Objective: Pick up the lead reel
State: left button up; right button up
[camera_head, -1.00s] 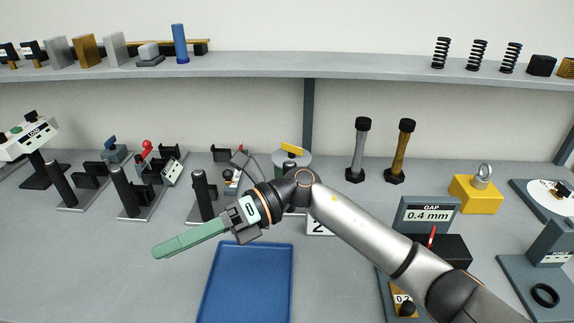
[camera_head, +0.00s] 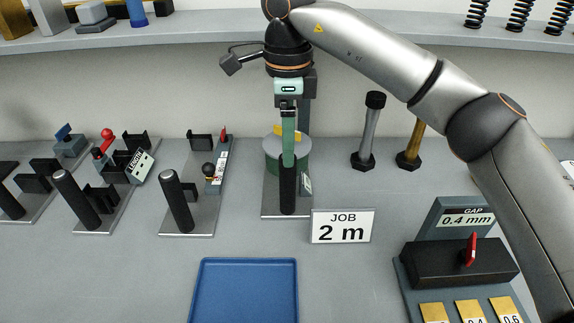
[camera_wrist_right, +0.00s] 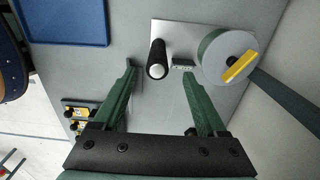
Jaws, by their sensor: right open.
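A round grey-green drum with a yellow bar on top, which looks like the lead reel (camera_head: 271,154), stands at the back of a metal plate (camera_head: 270,208). It also shows in the right wrist view (camera_wrist_right: 211,52), right of the fingers. A black upright post (camera_head: 287,192) stands at the front of the same plate. My right gripper (camera_head: 288,163) points down above this post and partly hides the reel in the head view. In the right wrist view its green fingers (camera_wrist_right: 157,68) are apart and empty, with the post's top (camera_wrist_right: 156,71) between their tips. My left gripper is not in view.
A "JOB 2 m" card (camera_head: 342,226) stands right of the plate. A blue tray (camera_head: 247,261) lies empty in front. Other post stands (camera_head: 180,205) are at the left. Two bolts (camera_head: 367,135) and a gap gauge (camera_head: 458,262) are at the right. A shelf runs behind.

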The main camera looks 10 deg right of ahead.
aim_at(288, 172)
notch_tip(288, 172, down, 8)
jog(key=shift+s+r, duration=0.15)
dwell(0.3)
jog(key=shift+c, duration=0.2)
grip_shut()
dwell(0.3)
jog(key=shift+r, duration=0.15)
dwell(0.7)
